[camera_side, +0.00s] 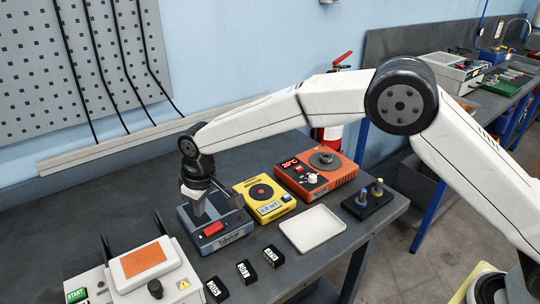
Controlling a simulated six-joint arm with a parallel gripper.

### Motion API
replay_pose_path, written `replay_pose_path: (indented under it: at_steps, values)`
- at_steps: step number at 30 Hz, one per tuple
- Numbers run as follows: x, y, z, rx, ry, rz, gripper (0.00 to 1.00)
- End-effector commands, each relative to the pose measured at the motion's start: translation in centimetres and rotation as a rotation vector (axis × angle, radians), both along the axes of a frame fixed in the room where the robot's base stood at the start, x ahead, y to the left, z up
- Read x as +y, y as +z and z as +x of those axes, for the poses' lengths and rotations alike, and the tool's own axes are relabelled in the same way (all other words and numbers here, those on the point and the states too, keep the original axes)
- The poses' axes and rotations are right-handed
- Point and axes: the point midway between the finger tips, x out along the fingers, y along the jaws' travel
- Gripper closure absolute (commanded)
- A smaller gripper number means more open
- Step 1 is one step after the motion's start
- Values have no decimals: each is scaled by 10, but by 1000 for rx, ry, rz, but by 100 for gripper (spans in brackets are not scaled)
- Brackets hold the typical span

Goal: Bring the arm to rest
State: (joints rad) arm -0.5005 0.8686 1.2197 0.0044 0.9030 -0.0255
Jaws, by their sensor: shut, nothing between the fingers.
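My white arm reaches in from the right, and my gripper (198,208) points down at the left end of it. The gripper is shut and empty. It is over or just in front of the grey-blue device (228,236) with a red part on its front. I cannot tell whether the fingertips touch that device.
A yellow device (274,209), an orange hotplate (340,181), an empty white tray (314,229) and a black holder (373,208) stand to the right. Several small black blocks (246,272) lie in front. A white box with a START button (77,295) stands front left.

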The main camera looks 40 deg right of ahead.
Motion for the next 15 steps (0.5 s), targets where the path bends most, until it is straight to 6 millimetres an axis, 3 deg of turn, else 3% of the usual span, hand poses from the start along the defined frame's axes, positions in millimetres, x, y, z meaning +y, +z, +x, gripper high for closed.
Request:
replay_pose_path:
  at_steps: [10,15]
  values:
    - [-1,1,0,0,-1,0,100]
    - [-12,3,-2,-1,-17,0,100]
